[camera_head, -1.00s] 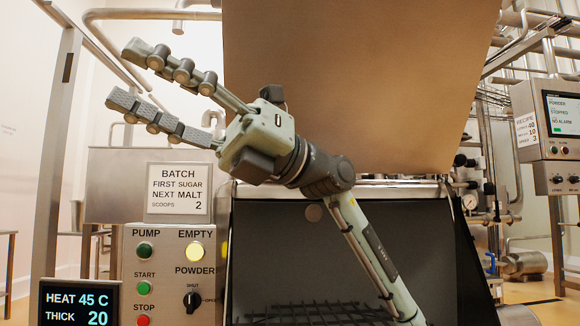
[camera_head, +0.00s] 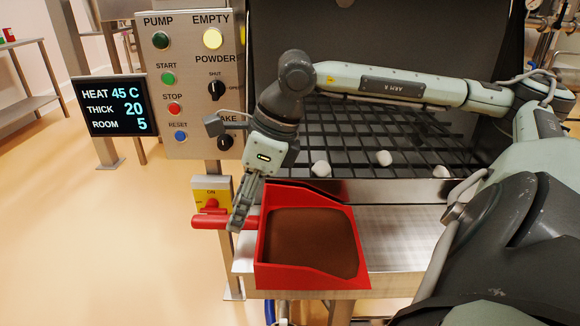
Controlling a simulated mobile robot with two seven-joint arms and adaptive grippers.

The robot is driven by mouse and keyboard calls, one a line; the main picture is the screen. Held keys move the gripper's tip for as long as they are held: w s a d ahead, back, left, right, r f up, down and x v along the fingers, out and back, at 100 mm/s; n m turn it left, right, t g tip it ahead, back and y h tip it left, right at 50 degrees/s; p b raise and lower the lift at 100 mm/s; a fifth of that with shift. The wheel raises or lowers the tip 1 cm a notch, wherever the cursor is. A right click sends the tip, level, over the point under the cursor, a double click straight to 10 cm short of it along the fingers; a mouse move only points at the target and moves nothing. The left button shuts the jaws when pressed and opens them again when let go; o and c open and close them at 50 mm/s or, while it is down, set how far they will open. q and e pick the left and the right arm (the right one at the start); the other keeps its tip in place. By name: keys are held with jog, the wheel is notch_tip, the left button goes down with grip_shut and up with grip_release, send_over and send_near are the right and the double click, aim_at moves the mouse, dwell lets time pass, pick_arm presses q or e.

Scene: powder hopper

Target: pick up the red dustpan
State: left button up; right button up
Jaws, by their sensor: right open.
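The red dustpan (camera_head: 262,262) sits on the metal shelf in front of the hopper, filled with brown powder (camera_head: 312,240). Its red handle (camera_head: 208,221) points left, past the shelf's edge. My right gripper (camera_head: 237,222) points down at the handle, close to where it joins the pan. It is open, and its fingers overlap the handle in the picture. I cannot tell whether they touch it. The fingers hide part of the handle. My left gripper is not in view.
The metal shelf (camera_head: 395,240) is bare right of the dustpan. Behind it is a dark grid (camera_head: 345,125) with several white lumps. A control panel (camera_head: 188,75) with buttons and a yellow switch box (camera_head: 205,190) stand left, close to my gripper.

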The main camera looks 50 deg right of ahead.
jog(key=shift+w+a+f, duration=0.1)
jog(key=shift+a+f, duration=0.1)
jog(key=shift+f, duration=0.1)
jog(key=p+x, duration=0.1)
jog(key=x, duration=0.3)
jog(key=shift+f, duration=0.15)
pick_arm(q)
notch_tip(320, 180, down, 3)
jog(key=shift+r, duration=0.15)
pick_arm(e)
grip_shut()
